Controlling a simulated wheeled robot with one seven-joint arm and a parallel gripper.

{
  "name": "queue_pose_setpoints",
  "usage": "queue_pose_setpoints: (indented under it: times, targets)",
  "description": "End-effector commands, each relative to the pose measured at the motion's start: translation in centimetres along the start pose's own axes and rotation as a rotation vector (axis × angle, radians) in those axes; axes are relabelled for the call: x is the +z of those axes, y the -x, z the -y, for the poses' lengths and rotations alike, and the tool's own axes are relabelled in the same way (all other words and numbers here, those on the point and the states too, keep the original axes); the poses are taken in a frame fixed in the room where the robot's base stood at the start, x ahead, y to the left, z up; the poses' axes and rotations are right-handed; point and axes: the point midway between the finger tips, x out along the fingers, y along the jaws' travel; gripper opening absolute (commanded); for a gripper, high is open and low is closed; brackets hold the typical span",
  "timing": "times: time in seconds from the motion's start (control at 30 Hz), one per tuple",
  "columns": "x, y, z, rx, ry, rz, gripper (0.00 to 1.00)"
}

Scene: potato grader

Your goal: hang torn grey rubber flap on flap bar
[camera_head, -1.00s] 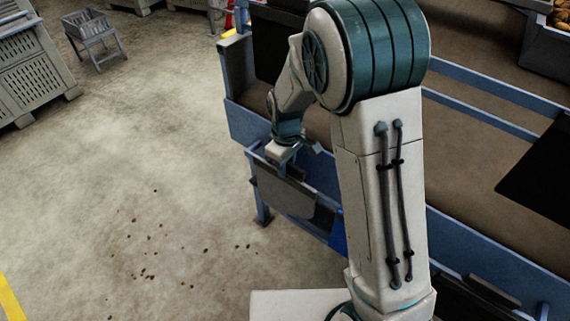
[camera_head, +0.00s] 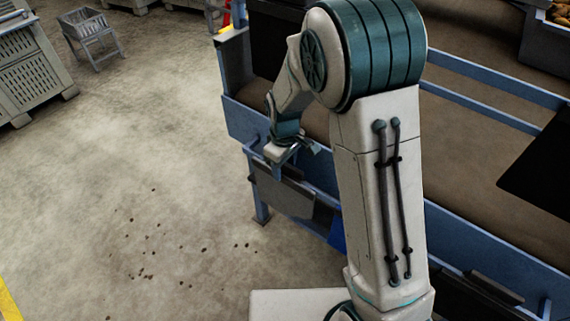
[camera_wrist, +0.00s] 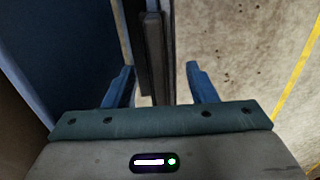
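My gripper (camera_head: 290,150) is low beside the blue machine frame in the head view. In the wrist view its two blue fingers (camera_wrist: 160,82) stand wide apart. A dark upright strip (camera_wrist: 152,50), which looks like the top edge of the grey flap, shows between the fingers, apart from both. In the head view a dark grey flap (camera_head: 286,197) hangs on the outer side of the machine, just below my gripper. I cannot make out its tear. Which rail is the flap bar is not clear, and my arm hides part of this side.
The blue machine frame (camera_head: 480,114) runs along the right, with a brown belt (camera_head: 470,165) inside and a black panel (camera_head: 545,170). Bare concrete floor (camera_head: 150,150) lies open to the left. A crate (camera_head: 40,75) and a small grey stand (camera_head: 90,35) are far left.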

Motion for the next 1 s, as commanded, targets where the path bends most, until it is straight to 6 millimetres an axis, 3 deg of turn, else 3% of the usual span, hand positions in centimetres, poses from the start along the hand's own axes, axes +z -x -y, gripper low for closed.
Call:
queue_pose_setpoints:
  times: [0.13,0.27,0.7,1.0]
  targets:
    - [0.0,0.4,0.0,0.0,0.0,0.0,0.52]
    - [-0.1,2.1,0.0,0.001,-0.001,-0.004,0.52]
    - [0.0,11.6,-0.1,0.002,-0.001,-0.004,0.52]
    - [0.0,13.8,0.0,0.001,0.0,0.0,0.52]
